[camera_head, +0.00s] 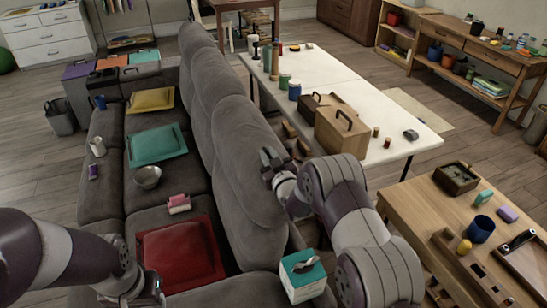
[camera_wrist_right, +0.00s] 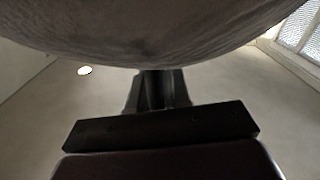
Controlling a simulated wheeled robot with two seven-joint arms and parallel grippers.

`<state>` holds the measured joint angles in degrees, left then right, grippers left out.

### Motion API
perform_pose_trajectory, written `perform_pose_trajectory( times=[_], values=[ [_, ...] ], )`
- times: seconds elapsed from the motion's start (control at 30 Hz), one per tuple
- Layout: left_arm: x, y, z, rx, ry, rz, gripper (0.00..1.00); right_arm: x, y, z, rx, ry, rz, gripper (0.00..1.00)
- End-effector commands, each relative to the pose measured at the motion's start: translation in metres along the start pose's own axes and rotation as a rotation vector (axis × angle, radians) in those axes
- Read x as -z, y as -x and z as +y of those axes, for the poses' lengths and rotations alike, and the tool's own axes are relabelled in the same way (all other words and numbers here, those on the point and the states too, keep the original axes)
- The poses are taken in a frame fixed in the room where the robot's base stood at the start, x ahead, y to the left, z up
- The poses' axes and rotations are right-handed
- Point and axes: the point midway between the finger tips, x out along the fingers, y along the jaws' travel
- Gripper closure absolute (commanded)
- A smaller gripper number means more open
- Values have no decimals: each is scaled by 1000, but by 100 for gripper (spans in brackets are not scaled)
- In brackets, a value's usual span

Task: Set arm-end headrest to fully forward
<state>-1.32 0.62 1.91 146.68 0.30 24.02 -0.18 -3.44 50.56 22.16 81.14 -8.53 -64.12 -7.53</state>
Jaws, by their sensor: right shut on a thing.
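The grey sofa (camera_head: 115,200) runs away from me in the head view, with a row of upright padded headrests along its back. The nearest headrest (camera_head: 240,150) is tall and stands close to vertical.
A red cushion (camera_head: 182,255), a teal cushion (camera_head: 157,145), a metal bowl (camera_head: 147,177) and small items lie on the seats. A white table (camera_head: 350,85) with boxes and jars stands behind the sofa. A teal-and-white box (camera_head: 302,277) is beside my right arm.

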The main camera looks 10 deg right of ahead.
Motion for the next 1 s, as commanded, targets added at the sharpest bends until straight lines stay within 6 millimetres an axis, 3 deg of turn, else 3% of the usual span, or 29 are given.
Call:
perform_pose_trajectory(
  times=[0.3, 0.7, 1.0],
  values=[
    [-4, -29, 0, 0, 0, 0, 57, 7, 0, -52, 9, 6, 2, 100],
    [-9, -72, 0, 0, 0, 0, 57, 8, 0, -129, 6, 313, -1, 100],
    [-11, -89, 0, 0, 0, 0, 57, 4, 0, -160, 4, 357, -3, 100]
  ],
)
